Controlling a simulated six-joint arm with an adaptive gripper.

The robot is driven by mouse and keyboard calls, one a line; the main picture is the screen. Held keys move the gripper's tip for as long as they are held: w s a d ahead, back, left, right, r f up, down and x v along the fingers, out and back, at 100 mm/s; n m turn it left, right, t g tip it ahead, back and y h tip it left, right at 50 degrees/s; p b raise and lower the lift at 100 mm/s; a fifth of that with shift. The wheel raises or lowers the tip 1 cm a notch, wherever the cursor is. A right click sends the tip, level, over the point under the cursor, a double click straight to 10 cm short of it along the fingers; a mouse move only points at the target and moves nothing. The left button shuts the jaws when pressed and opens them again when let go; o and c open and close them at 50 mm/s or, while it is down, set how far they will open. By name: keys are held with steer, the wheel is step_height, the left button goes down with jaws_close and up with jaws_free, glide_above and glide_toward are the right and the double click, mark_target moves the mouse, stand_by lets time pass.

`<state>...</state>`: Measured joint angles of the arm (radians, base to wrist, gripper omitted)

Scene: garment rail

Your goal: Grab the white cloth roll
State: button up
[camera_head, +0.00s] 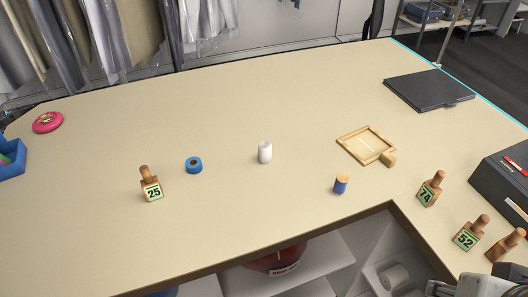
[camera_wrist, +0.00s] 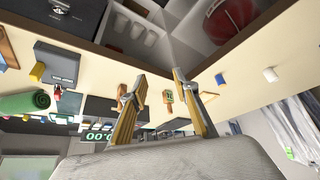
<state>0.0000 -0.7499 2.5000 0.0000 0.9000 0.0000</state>
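The white cloth roll (camera_head: 265,153) stands upright near the middle of the table in the head view. A small white cylinder (camera_wrist: 270,74), which looks like the same roll, is far off at the right of the wrist view. My gripper (camera_wrist: 157,82) shows in the wrist view with its two fingers spread apart and nothing between them. It is well away from the roll. In the head view only part of my arm's end shows at the bottom right corner, with its fingers not clear.
A blue tape roll (camera_head: 194,165) lies left of the white roll, and a numbered wooden stamp (camera_head: 151,184) is farther left. A blue cylinder (camera_head: 341,184) and a wooden frame (camera_head: 366,145) are to the right. More stamps (camera_head: 432,189) stand near the right corner. The table behind the roll is clear.

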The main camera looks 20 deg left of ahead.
steer(key=o, duration=0.3)
